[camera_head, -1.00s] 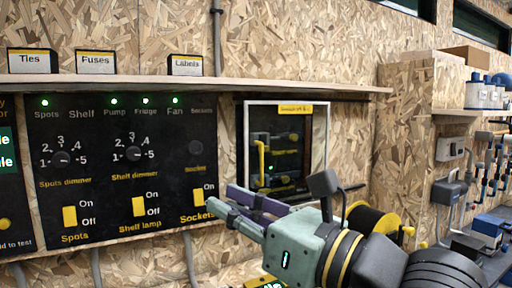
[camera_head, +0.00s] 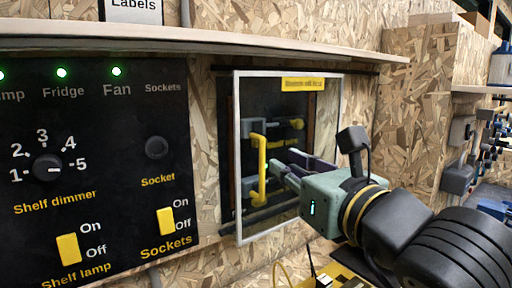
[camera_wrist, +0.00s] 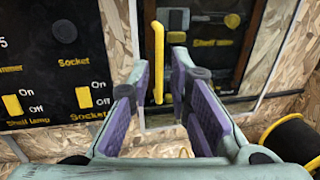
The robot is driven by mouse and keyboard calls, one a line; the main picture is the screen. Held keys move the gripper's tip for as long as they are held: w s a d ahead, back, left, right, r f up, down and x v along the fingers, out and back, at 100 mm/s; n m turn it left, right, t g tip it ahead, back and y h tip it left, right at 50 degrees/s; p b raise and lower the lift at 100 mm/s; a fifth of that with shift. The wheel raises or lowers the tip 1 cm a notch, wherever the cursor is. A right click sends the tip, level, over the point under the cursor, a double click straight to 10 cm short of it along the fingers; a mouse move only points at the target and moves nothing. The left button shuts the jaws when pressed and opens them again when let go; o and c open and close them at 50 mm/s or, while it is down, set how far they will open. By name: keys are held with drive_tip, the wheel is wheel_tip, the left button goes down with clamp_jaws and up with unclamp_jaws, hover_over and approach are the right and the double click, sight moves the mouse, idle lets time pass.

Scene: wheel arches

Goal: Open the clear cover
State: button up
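The clear cover (camera_head: 312,215) is a see-through pane in a pale frame on the chipboard wall, with a yellow label at its top. It looks shut. A yellow upright bar handle (camera_head: 259,170) stands on its left part. My gripper (camera_head: 283,168) is in front of the cover, just right of the handle in the head view. In the wrist view, the handle (camera_wrist: 158,62) shows between the two purple-padded fingers of my gripper (camera_wrist: 168,80), which are apart. The handle seems to lie at or beyond the fingertips; I cannot tell whether they touch it.
A black switch panel (camera_head: 110,215) with dials and yellow switches is left of the cover. A wooden shelf (camera_head: 230,42) runs above both. A black and yellow reel (camera_wrist: 292,138) is at the lower right in the wrist view.

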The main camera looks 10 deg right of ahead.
sight(263, 153)
drive_tip(key=w+p, duration=0.1)
drive_tip(key=w, duration=0.2)
drive_tip(key=w+a+p, duration=0.1)
drive_tip(key=w, duration=0.2)
drive_tip(key=w+a+p, duration=0.1)
drive_tip(key=w, duration=0.2)
drive_tip(key=shift+w, duration=0.3)
drive_tip(key=shift+c, duration=0.5)
clamp_jaws()
